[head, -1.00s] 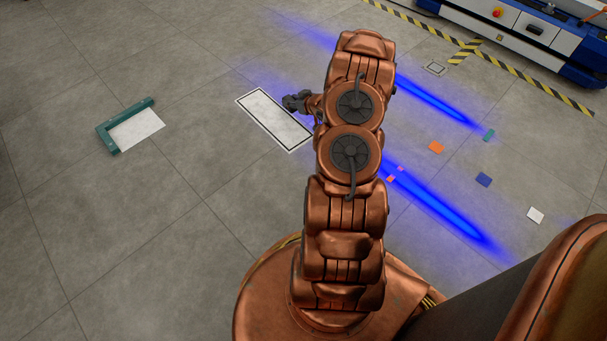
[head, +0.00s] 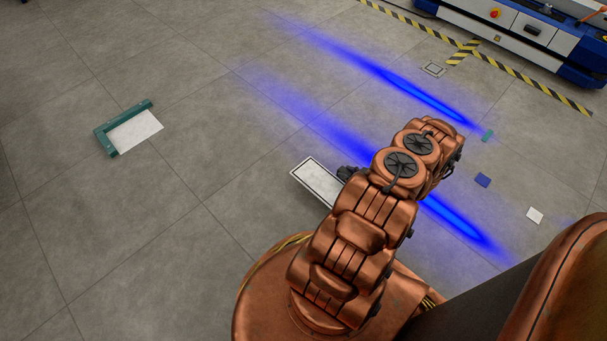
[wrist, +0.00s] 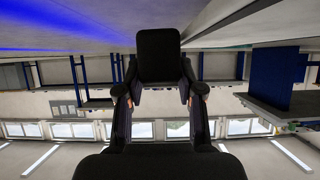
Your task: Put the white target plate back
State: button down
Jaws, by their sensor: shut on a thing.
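A white rectangular plate with a thin black border (head: 317,184) is held up beside my arm in the head view, its right end hidden by the arm. My dark gripper (head: 347,173) is shut on this plate near its upper right edge. In the wrist view, the dark fingers (wrist: 159,90) show, but the plate cannot be made out there. A teal L-shaped corner bracket (head: 104,143) lies on the floor at the left, with a white rectangle (head: 137,130) against its inner edges. The held plate is well to the right of the bracket, apart from it.
Small blue (head: 483,180), white (head: 535,215) and teal (head: 487,135) pieces lie on the floor at the right. A blue and white machine (head: 530,35) stands at the top right behind striped floor tape (head: 500,75). The floor between plate and bracket is clear.

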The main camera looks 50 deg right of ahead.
aim_at(315, 162)
jog(key=shift+w+a+f, duration=0.15)
jog(key=shift+w, duration=0.15)
jog(key=w+b, duration=0.1)
jog(key=w, duration=0.4)
jog(key=w+a+f+b, duration=0.1)
jog(key=w+b, duration=0.1)
jog(key=w, duration=0.3)
jog(key=w+b, duration=0.2)
jog(key=w, duration=0.3)
jog(key=shift+a+f, duration=0.2)
jog(key=shift+f+b, duration=1.3)
jog(key=shift+f, duration=0.5)
jog(key=shift+r, duration=0.1)
jog(key=c, duration=0.7)
grip_release()
